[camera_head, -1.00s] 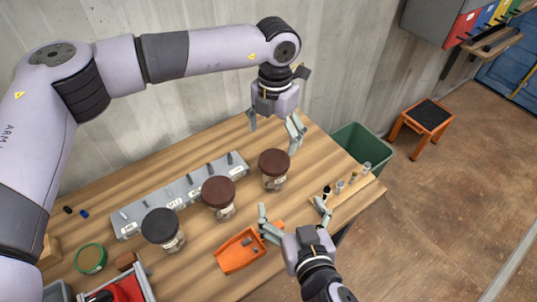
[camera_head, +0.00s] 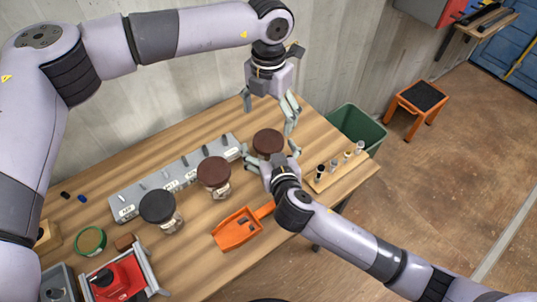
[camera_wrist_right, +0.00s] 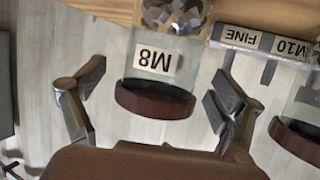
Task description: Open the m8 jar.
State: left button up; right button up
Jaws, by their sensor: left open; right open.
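The M8 jar is a clear jar with a brown lid (camera_head: 268,141) at the right of the row of jars. In the right wrist view its M8 label (camera_wrist_right: 154,60) shows upside down, with metal parts inside the jar. My right gripper (camera_head: 270,160) is open with its fingers on either side of the jar, apart from it. It partly hides the jar's body in the head view. My left gripper (camera_head: 268,106) is open and empty above and behind the jar's lid, pointing down. The lid is on the jar.
Another brown-lidded jar (camera_head: 214,172) and a black-lidded jar (camera_head: 158,208) stand to the left. Behind them is a grey labelled rack (camera_head: 124,208). An orange scoop (camera_head: 237,230) lies in front. A wooden strip (camera_head: 336,176) with small pieces is at right, near a green bin (camera_head: 357,128).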

pick_arm(q)
jog(key=shift+w, duration=0.15)
pick_arm(e)
jog(key=shift+w+a+f, duration=0.1)
jog(key=shift+w+f, duration=0.15)
jog(key=shift+w, duration=0.4)
jog(key=shift+s, duration=0.15)
jog(key=shift+c, duration=0.6)
